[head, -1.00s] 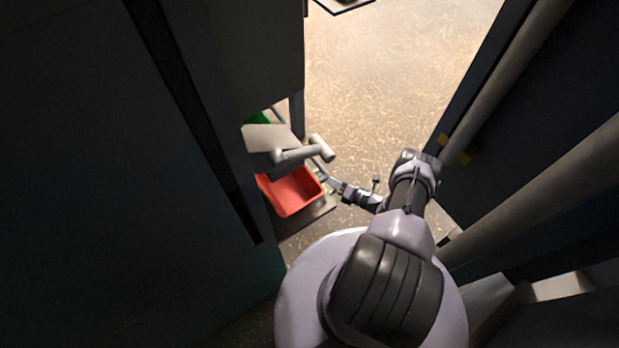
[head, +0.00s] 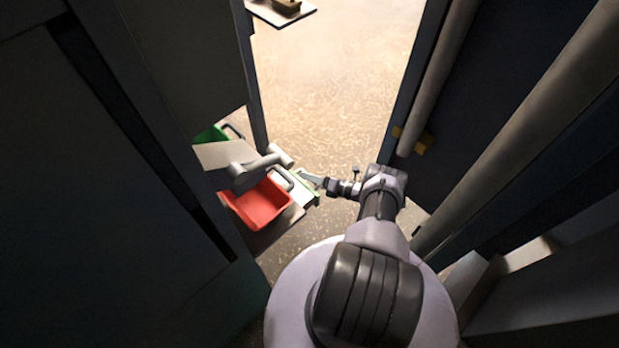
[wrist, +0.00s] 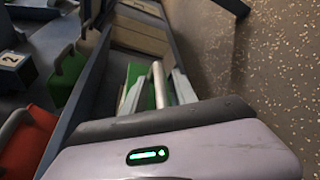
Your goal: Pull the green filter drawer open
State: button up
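The green filter drawer (head: 304,187) shows in the head view as a small green piece with a pale rim, low beside the red bin. In the wrist view, green surfaces (wrist: 135,76) show with a pale round bar (wrist: 158,86) between two pale strips. My gripper (head: 312,178) reaches left to the drawer in the head view, its tip at or just above the drawer's edge. In the wrist view my gripper's body fills the bottom and hides much of the contact area. I cannot tell whether the fingers grip the bar.
A red bin (head: 258,204) stands left of the drawer, under a grey pipe fitting (head: 262,166). A green bin (head: 208,134) is farther back. Dark cabinets close in on the left, and a dark wall with thick pipes (head: 540,120) on the right. The speckled floor (head: 335,85) ahead is open.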

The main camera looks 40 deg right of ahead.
jog(key=r+p, duration=0.3)
jog(key=r, duration=0.1)
jog(key=shift+s+a, duration=0.2)
jog(key=shift+s, duration=0.1)
jog(key=p, duration=0.5)
send_near(304, 206)
jog(key=r+x, duration=0.1)
jog(key=x, duration=0.3)
jog(key=shift+w+a+f, duration=0.15)
jog(key=shift+w+f, duration=0.05)
jog(key=shift+f, duration=0.25)
